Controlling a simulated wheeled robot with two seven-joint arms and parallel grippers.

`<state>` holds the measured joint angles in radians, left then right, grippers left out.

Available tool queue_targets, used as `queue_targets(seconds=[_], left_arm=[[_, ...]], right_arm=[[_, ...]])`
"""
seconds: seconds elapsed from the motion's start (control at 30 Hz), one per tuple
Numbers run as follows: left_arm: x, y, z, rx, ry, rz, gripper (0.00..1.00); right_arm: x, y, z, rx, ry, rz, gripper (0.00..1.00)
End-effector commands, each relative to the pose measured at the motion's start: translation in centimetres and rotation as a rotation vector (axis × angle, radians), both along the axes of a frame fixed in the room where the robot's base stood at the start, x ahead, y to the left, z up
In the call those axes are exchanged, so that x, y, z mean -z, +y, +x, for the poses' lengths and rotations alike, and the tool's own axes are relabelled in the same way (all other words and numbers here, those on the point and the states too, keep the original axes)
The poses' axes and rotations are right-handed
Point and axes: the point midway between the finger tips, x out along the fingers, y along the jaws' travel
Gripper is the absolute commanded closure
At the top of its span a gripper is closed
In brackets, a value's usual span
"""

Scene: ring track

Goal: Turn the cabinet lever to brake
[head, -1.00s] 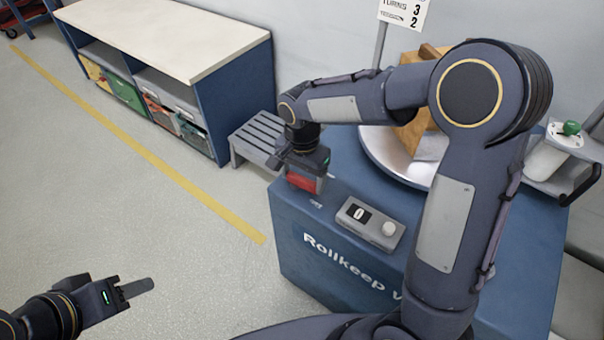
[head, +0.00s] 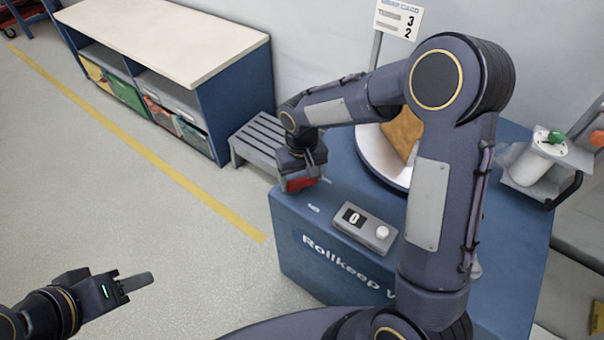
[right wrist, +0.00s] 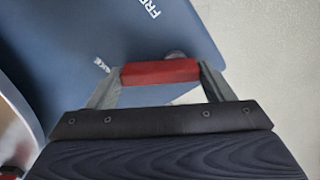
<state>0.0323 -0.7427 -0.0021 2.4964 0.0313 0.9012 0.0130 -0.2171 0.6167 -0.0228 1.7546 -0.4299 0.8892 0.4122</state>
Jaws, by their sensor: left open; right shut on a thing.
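The cabinet (head: 400,262) is a blue box marked Rollkeep. Its red lever handle (head: 299,184) is at the left of the top, partly hidden by my right gripper (head: 303,172). In the right wrist view the red handle (right wrist: 160,72) lies between the two grey fingers, which are shut on it. Beside the handle's left end, lettering ending in "AKE" shows, partly covered; lettering starting "FR" (right wrist: 145,8) is farther up. My left gripper (head: 138,284) is open and empty above the floor at the lower left, far from the cabinet.
A grey box (head: 364,228) with a "0" display and white knob sits on the cabinet top. A round pale plate (head: 372,160) with a brown block (head: 403,132) is behind my right arm. A slatted grey step (head: 262,138) and a shelf unit (head: 160,36) stand left.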

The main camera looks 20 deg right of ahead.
Motion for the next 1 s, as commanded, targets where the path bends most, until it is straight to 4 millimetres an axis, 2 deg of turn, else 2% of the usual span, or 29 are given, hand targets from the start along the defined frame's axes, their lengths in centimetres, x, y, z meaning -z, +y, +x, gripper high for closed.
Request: queue_targets(seconds=[0.5, 1.0], left_arm=[[-2.1, 0.0, 0.0, 0.000, 0.000, 0.000, 0.57], [-2.6, 0.0, 0.0, 0.000, 0.000, 0.000, 0.57]], right_arm=[[-0.2, 0.2, 0.8, -0.433, -0.001, 0.000, 0.48], [-0.1, 0.4, 1.1, -0.595, -0.001, 0.000, 0.48]])
